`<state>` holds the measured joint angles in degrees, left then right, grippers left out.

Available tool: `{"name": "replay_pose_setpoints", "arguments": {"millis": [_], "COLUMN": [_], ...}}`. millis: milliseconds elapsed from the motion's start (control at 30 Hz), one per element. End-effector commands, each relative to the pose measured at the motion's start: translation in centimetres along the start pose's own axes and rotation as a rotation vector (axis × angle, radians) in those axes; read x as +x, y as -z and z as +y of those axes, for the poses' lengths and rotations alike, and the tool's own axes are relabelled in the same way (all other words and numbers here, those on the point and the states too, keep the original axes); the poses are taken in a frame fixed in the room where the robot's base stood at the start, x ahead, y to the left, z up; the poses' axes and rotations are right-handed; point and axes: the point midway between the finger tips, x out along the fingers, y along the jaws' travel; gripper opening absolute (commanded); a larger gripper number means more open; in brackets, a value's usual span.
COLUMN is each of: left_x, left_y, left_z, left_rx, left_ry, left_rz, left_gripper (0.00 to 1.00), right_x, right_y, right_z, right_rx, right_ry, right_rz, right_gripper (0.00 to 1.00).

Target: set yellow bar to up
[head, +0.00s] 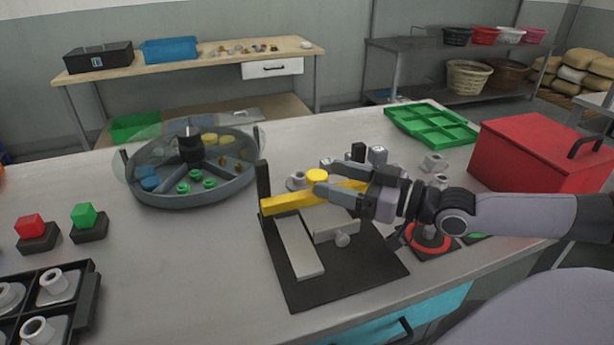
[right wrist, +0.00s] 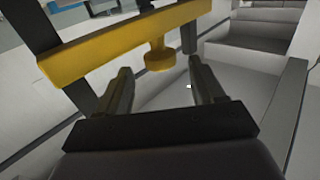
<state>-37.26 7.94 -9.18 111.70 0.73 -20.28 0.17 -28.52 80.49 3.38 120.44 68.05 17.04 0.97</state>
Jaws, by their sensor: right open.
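The yellow bar (head: 290,202) lies nearly level across a dark fixture (head: 345,285), at the front of a black post (head: 263,180). A yellow knob (head: 317,175) sits on the bar. My right gripper (head: 322,179) is open at the knob, its arm coming from the right and covering part of the bar. In the right wrist view the bar (right wrist: 100,52) crosses ahead of the fingers, and the knob (right wrist: 159,60) is between their tips, with no clear contact. My left gripper is not in view.
A round divided tray (head: 190,190) stands behind left. A red box (head: 535,155) and red button (head: 430,238) are right.

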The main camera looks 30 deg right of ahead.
Motion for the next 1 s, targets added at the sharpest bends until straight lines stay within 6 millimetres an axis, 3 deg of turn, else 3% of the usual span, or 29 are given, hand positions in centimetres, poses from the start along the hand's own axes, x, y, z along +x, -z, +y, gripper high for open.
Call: {"name": "replay_pose_setpoints", "arguments": {"millis": [233, 1000], "left_x": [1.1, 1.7], "left_y": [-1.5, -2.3], "left_z": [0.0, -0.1], "left_rx": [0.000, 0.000], "left_ry": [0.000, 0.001], "left_rz": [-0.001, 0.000], "left_gripper": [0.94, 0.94], "right_x": [1.1, 4.8], "right_y": [-0.1, 0.1], "right_z": [-0.1, 0.0], "right_rx": [-0.002, 0.002], "right_ry": [0.004, -0.001], "right_rz": [0.005, 0.005], "right_gripper": [0.68, 0.68]}}
